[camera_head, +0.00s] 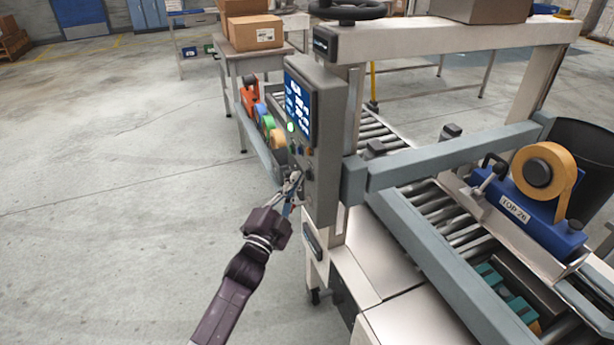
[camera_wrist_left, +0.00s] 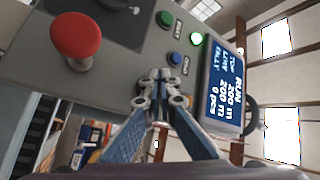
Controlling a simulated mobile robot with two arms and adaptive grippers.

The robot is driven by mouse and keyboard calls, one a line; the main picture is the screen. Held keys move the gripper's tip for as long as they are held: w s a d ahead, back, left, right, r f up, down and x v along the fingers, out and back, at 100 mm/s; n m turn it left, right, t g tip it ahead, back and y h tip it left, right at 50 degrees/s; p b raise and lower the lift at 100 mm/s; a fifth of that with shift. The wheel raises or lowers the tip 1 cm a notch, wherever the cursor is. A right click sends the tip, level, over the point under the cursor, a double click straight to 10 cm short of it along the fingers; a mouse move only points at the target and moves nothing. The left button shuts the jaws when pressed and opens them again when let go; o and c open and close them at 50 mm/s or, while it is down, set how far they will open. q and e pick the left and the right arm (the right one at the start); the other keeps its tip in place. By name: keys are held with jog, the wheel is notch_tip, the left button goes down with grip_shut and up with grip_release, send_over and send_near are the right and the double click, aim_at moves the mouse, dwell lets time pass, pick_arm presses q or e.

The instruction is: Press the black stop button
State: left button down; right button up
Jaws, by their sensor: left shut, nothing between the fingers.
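The grey control panel (camera_head: 325,110) stands upright on the machine in the head view, and its face fills much of the left wrist view (camera_wrist_left: 120,48). My left gripper (camera_head: 295,178) is at the lower part of the panel face. In the left wrist view its shut, empty fingertips (camera_wrist_left: 160,80) point at the panel just below the blue button (camera_wrist_left: 175,58). I cannot make out the black stop button; the fingertips cover that patch of panel. Whether they touch the panel I cannot tell. My right gripper is in neither view.
In the left wrist view a red mushroom button (camera_wrist_left: 77,37), a green button (camera_wrist_left: 165,20), a lit green lamp (camera_wrist_left: 196,38) and a screen (camera_wrist_left: 226,90) surround the fingers. The floor at left is clear.

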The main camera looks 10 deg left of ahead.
pick_arm(q)
jog(key=shift+w+d, duration=0.1)
jog(key=shift+d, duration=0.1)
jog(key=shift+w+d, duration=0.25)
jog(key=shift+d, duration=0.1)
dwell(0.7)
jog(key=shift+a, duration=0.1)
dwell(0.3)
jog(key=shift+s+a, duration=0.5)
jog(key=shift+a, duration=0.1)
jog(key=s+a, duration=0.1)
jog(key=s+a+p, duration=0.1)
jog(key=a+p, duration=0.1)
jog(key=a, duration=0.1)
jog(key=shift+s+a, duration=0.1)
jog(key=shift+s, duration=0.3)
jog(key=shift+f, duration=0.1)
dwell(0.5)
